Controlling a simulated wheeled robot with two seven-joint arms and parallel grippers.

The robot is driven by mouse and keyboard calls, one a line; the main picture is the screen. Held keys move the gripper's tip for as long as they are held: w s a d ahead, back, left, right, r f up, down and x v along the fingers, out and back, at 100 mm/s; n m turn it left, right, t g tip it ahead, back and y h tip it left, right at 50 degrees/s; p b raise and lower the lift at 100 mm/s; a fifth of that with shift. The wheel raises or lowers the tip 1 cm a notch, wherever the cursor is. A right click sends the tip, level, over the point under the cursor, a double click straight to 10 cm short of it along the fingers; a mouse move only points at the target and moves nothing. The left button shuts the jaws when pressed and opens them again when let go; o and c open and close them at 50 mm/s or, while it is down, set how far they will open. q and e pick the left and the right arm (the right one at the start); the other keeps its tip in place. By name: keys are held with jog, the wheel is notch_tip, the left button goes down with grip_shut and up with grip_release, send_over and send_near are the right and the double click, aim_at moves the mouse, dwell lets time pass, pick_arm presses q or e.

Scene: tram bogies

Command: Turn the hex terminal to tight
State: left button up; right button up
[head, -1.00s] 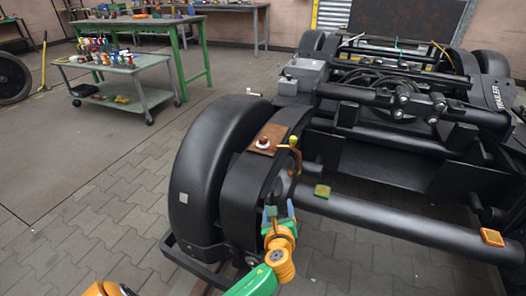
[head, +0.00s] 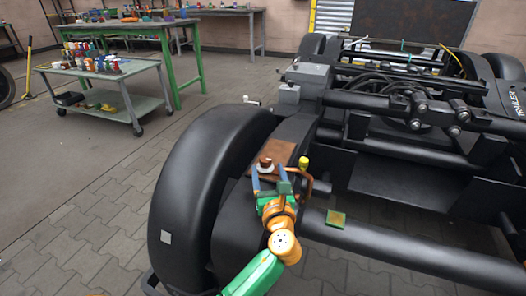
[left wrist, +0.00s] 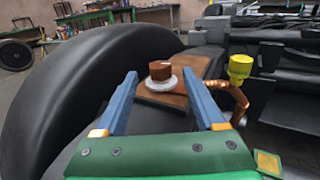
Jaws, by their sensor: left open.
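The hex terminal (left wrist: 160,71) is a brown knob on a white round base. It stands on a brown plate (left wrist: 196,72) on the black bogie frame, and it also shows in the head view (head: 265,163). My left gripper (head: 271,181) is open in front of the terminal. In the left wrist view the two blue fingers (left wrist: 163,92) point toward it, one on each side in the picture. The terminal appears just beyond the fingertips, and I see no contact. My right gripper is not in view.
A copper pipe with a yellow cap (left wrist: 240,66) stands close to the right finger. A black wheel (head: 200,190) rises on the left. A green-yellow block (head: 336,218) sits on the axle tube. A trolley (head: 110,85) with bottles stands at the back left.

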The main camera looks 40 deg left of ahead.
aim_at(266, 163)
pick_arm(q)
jog(key=b+x, duration=0.1)
jog(key=x, duration=0.4)
jog(key=shift+w+a+r+b, duration=0.1)
jog(key=shift+w+a+b, duration=0.1)
jog(key=shift+b, duration=0.1)
jog(key=shift+s+r, duration=0.1)
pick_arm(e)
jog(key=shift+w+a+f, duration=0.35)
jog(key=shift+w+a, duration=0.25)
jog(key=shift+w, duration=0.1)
